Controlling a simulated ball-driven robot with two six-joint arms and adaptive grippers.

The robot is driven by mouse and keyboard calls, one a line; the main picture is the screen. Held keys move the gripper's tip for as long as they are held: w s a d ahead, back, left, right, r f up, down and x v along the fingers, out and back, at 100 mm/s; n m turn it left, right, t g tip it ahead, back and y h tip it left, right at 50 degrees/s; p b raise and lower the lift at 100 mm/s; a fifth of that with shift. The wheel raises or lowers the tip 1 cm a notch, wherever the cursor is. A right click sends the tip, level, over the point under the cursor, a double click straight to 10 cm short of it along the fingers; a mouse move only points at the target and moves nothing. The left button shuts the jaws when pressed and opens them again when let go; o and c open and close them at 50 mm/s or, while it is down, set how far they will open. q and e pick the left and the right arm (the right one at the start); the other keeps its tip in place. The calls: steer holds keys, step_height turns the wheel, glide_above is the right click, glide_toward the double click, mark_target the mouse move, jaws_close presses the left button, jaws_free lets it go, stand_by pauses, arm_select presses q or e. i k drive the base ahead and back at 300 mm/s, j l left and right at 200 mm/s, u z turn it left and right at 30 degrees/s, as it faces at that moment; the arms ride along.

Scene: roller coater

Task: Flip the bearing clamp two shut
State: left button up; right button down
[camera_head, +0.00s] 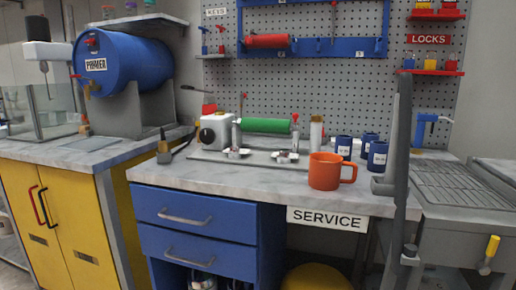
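A green roller (265,125) lies level across a metal stand on the marble-topped bench, between two end supports. A small metal clamp-like piece (237,153) sits below its left end and a similar one (285,157) below its right end. Neither of my grippers shows.
An orange mug (325,172) stands at the bench's front edge, with several blue cans (377,155) behind it. A white box (214,131) with a dark dial is left of the roller. A grey upright post (401,150) rises on the right.

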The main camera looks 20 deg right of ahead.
mark_target(243, 95)
steer(key=i+j, duration=0.1)
steer(key=i, duration=0.85)
steer(key=i+z, duration=0.3)
steer(key=z, duration=1.45)
